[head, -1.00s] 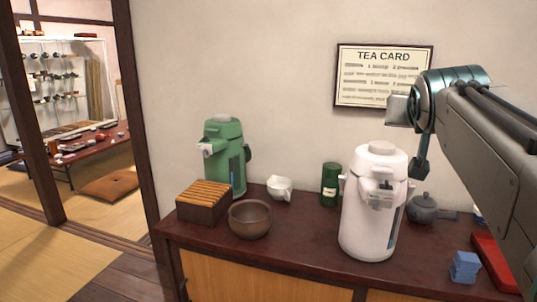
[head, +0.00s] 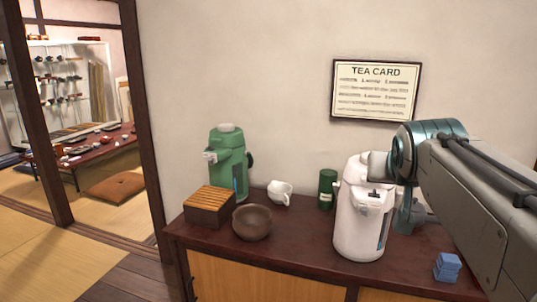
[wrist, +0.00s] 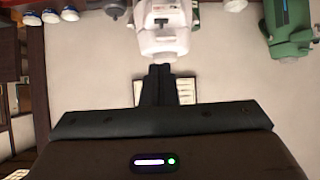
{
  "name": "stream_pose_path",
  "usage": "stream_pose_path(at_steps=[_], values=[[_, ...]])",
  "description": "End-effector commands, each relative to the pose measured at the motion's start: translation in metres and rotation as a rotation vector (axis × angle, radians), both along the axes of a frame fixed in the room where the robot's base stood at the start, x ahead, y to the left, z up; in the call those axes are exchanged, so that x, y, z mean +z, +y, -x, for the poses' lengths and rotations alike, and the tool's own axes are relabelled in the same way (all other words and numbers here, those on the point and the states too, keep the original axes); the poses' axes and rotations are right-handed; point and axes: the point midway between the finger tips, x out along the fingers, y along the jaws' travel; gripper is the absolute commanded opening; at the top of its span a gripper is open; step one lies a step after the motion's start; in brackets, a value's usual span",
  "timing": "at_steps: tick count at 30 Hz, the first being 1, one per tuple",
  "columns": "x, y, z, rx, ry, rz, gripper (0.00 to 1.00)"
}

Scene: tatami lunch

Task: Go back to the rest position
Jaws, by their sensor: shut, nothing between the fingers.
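My gripper (wrist: 158,72) is shut and empty in the wrist view, its dark fingers together. In that view the white tea dispenser (wrist: 163,38) shows upside down just beyond the fingertips, apart from them as far as I can tell. In the head view my arm comes in from the right, and its end overlaps the upper right of the white dispenser (head: 358,230). The fingers are hard to make out there, low beside the dispenser's right side.
On the dark counter (head: 300,262) stand a green dispenser (head: 228,160), a slatted wooden box (head: 209,206), a brown bowl (head: 252,222), a white spouted cup (head: 280,193), a green canister (head: 327,188) and blue blocks (head: 447,266). A tea card (head: 376,90) hangs on the wall.

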Motion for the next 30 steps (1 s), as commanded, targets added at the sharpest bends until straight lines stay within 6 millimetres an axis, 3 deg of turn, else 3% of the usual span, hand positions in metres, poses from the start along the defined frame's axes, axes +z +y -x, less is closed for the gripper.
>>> stream_pose_path(at_steps=[5,12,18,24,30], values=[[-0.017,0.025,0.025,0.057,0.171,-0.037,0.0],[-0.059,0.061,0.089,0.152,0.466,-0.088,0.0],[-0.082,0.08,0.141,0.213,0.653,-0.114,0.0],[-0.094,0.086,0.163,0.238,0.727,-0.122,0.0],[-0.096,0.087,0.164,0.238,0.731,-0.122,0.0]])
